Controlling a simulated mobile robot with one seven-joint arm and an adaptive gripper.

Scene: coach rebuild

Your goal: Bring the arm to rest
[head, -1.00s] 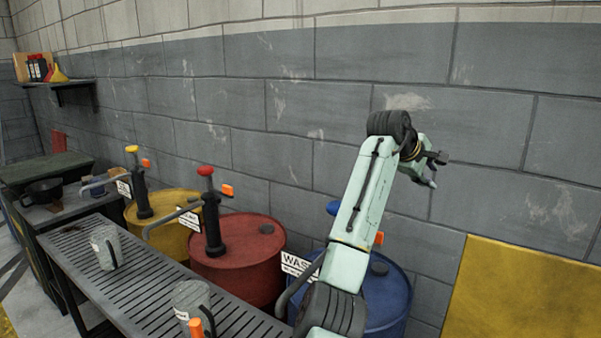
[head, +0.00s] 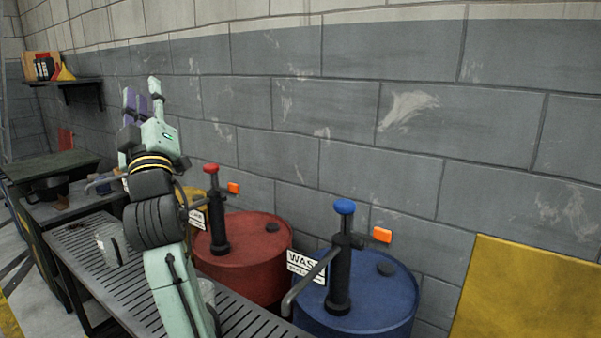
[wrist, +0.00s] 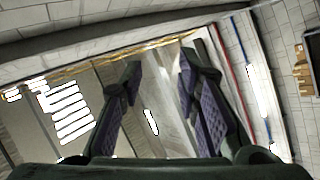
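My gripper (head: 142,100) is at the left in the head view, at the top of my pale green arm, with its fingers pointing up. In the wrist view my gripper (wrist: 160,75) shows two dark fingers with purple pads, spread apart with nothing between them. The arm rises in front of the slatted bench and hides part of it, most of the yellow drum (head: 186,202) and part of a clear jug.
The slatted bench (head: 110,275) bears a clear jug (head: 108,246). A red drum (head: 250,262) and a blue drum (head: 375,300), each with a pump, stand behind it along the block wall. A shelf (head: 75,82) is at the far left. The wrist view shows ceiling lights (wrist: 65,110).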

